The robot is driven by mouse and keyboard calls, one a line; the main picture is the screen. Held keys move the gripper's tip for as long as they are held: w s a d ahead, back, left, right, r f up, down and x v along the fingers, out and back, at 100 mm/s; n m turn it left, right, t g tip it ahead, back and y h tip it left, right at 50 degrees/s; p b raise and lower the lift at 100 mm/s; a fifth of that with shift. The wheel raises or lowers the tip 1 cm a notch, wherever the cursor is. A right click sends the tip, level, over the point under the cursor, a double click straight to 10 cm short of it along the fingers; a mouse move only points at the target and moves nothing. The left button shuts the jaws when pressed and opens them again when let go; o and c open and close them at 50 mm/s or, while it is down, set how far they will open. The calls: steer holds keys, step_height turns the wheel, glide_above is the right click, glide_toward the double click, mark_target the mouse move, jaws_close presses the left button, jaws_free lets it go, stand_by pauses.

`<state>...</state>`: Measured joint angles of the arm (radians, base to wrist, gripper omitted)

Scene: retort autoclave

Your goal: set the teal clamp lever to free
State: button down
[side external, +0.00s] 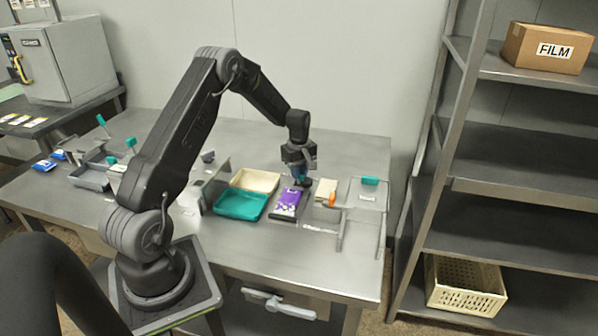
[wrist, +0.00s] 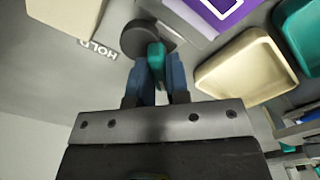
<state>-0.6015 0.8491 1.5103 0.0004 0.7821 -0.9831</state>
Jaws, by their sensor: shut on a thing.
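The teal clamp lever (wrist: 156,56) stands between the blue fingers of my gripper (wrist: 158,75) in the wrist view, and the gripper is shut on it. The lever meets a dark round base (wrist: 140,38) just beyond the fingertips. A HOLD label (wrist: 98,49) is printed on the surface to the left of the base in that view. No label for free can be read. In the side external view my gripper (side external: 301,174) points down at the bench beside the purple packet (side external: 287,203), and the fingers mostly hide the lever.
A teal tray (side external: 240,206) and a cream tray (side external: 255,180) lie left of the packet. A cream block (side external: 326,189), an orange item (side external: 332,201) and a metal frame (side external: 363,205) stand close on the right. Other teal-topped handles (side external: 131,143) are at the far left. Shelves (side external: 520,190) stand right of the bench.

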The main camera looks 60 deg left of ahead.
steer(key=c, duration=1.1)
jaws_free()
steer(key=shift+r, duration=0.1)
step_height(320, 180, up, 14)
steer(key=shift+f, duration=0.2)
